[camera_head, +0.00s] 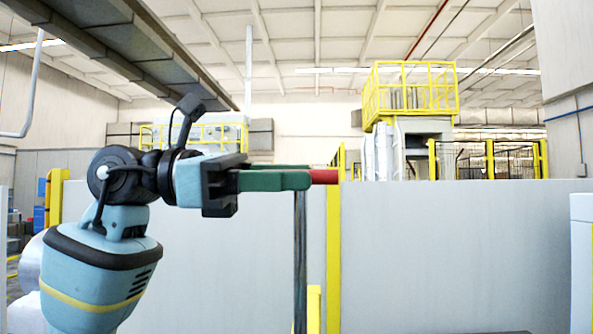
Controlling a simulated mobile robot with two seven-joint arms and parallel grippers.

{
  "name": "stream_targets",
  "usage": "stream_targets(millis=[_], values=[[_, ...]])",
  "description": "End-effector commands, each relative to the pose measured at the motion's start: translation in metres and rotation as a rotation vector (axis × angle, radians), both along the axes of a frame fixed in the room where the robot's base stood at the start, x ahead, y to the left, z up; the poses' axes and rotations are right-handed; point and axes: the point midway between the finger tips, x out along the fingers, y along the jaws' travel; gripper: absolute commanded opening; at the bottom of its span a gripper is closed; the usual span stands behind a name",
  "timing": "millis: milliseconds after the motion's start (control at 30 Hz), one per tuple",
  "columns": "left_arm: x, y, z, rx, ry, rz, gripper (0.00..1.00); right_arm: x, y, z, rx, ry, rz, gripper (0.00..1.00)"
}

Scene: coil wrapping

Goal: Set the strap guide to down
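A red handle (324,176) sticks out level to the right, just past the tips of my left gripper. An upright shiny metal post (300,265) stands directly below those tips, and its top is hidden behind them. I cannot tell for certain that handle and post are the strap guide. My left gripper (298,179), with green fingers, points right and overlaps the near end of the handle. The fingers lie almost in line in this view, so their gap and any grip on the handle are unclear. My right gripper is out of view.
A grey wall panel (430,255) with a yellow post (333,260) spans the area behind. A short yellow piece (314,308) stands low beside the metal post. A pale blue-white cabinet (581,260) is at the right edge. A yellow-railed platform (410,90) is far back.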

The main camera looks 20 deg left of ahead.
Motion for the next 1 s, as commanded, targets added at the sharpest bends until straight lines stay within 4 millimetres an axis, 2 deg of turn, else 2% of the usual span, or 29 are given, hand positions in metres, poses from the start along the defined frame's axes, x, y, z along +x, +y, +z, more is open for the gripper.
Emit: stream_targets(millis=[167,433,467,733,1000], values=[[0.003,-0.0119,0.0002,0.0,0.0,-0.001,0.38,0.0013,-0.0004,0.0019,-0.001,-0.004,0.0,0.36],[0.0041,-0.0133,-0.0005,0.0,0.0,0.001,0.38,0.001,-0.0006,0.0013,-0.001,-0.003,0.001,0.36],[0.0041,-0.0133,-0.0005,0.0,0.0,0.001,0.37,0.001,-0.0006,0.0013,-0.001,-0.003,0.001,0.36],[0.004,-0.013,-0.0004,0.0,0.0,0.001,0.01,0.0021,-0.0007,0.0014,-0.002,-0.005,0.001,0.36],[0.004,-0.0128,-0.0007,0.0,0.0,0.001,0.0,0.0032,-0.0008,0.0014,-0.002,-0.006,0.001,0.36]])
